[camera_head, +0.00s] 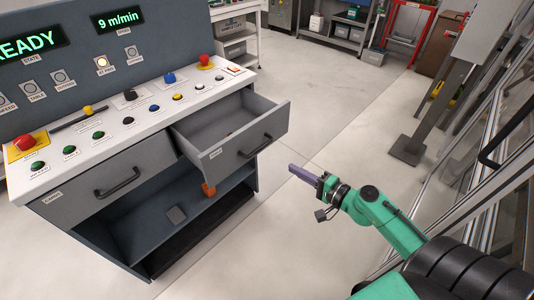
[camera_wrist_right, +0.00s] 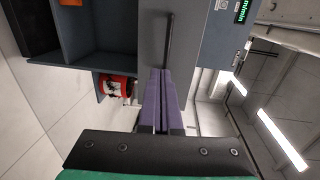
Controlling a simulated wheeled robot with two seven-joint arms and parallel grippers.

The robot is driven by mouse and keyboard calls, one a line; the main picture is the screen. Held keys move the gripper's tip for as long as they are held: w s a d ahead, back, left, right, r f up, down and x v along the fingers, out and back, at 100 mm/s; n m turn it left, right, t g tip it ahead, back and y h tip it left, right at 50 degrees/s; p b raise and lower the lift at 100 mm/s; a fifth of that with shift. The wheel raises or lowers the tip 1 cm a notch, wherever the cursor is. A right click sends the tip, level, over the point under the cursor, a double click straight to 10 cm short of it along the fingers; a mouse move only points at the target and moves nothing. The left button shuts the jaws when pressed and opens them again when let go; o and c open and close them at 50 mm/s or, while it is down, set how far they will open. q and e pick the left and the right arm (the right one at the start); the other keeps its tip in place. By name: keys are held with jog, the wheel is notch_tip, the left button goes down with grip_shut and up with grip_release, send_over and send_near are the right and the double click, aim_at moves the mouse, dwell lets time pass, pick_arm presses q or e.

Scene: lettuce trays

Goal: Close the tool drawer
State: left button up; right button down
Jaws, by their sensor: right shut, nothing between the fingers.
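The grey tool drawer (camera_head: 228,160) stands pulled out at the right end of the control desk, with a dark bar handle (camera_head: 256,147) on its front. A small reddish item shows inside it. My right gripper (camera_head: 292,168), with purple fingers, is to the right of the drawer front in the head view, apart from it there, and shut and empty. In the right wrist view the shut fingers (camera_wrist_right: 161,75) point toward a grey panel (camera_wrist_right: 150,30) with a dark handle (camera_wrist_right: 168,42); I cannot tell whether they touch it. My left gripper is not in view.
The desk top (camera_head: 110,125) carries several coloured buttons. Another drawer (camera_head: 90,195) on the left is shut, above an open shelf bay (camera_head: 150,225) with an orange item (camera_head: 208,189) at its right. A metal frame (camera_head: 485,150) stands at the right.

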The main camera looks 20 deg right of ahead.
pick_arm(q)
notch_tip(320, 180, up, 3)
jog(key=p, duration=0.2)
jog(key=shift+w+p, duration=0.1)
jog(key=shift+p, duration=0.25)
pick_arm(e)
jog(key=r+x, duration=0.1)
jog(key=x, duration=0.9)
jog(key=shift+w, duration=0.35)
jog(key=shift+a, duration=0.2)
